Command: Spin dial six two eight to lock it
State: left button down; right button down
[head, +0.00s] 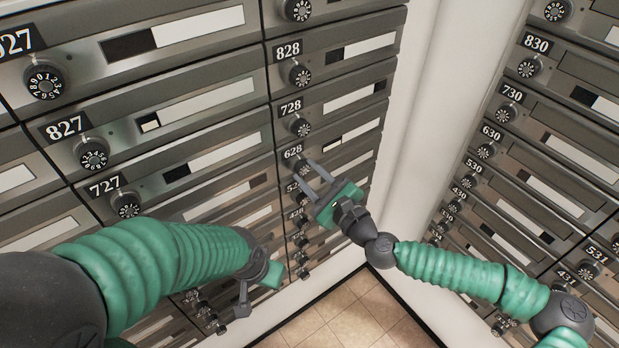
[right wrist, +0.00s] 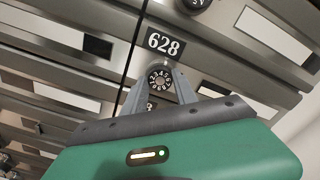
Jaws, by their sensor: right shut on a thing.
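The dial of mailbox 628 (right wrist: 160,79) is a round black knob with white digits, just below the 628 plate (right wrist: 164,44) in the right wrist view. My right gripper (right wrist: 161,84) has one finger on each side of this dial and is shut on it. In the head view my right gripper (head: 311,173) reaches the same dial (head: 302,167) under the 628 plate (head: 293,152). My left gripper (head: 256,290) hangs low in front of the lower boxes, away from dial 628. Its fingers are too unclear to judge.
Dial 728 (head: 301,127) sits just above, and lower dials follow close below in the same column. A second mailbox wall (head: 560,110) stands at the right. A white wall corner (head: 440,70) lies between them. The tiled floor (head: 345,312) shows at the bottom.

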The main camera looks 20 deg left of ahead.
jog(key=m, duration=0.2)
jog(key=m+b, duration=0.1)
jog(key=m, duration=0.1)
jog(key=shift+f+m, duration=0.2)
jog(key=shift+m, duration=0.1)
jog(key=m, duration=0.4)
jog(key=shift+m, duration=0.4)
jog(key=c, duration=1.3)
grip_release()
jog(key=o, duration=0.3)
jog(key=shift+w, duration=0.2)
jog(key=shift+o, duration=0.2)
jog(key=shift+s+r, duration=0.1)
jog(key=b+v, duration=0.3)
jog(key=v, duration=1.3)
jog(key=shift+s+d, duration=0.2)
jog(key=shift+d, duration=0.1)
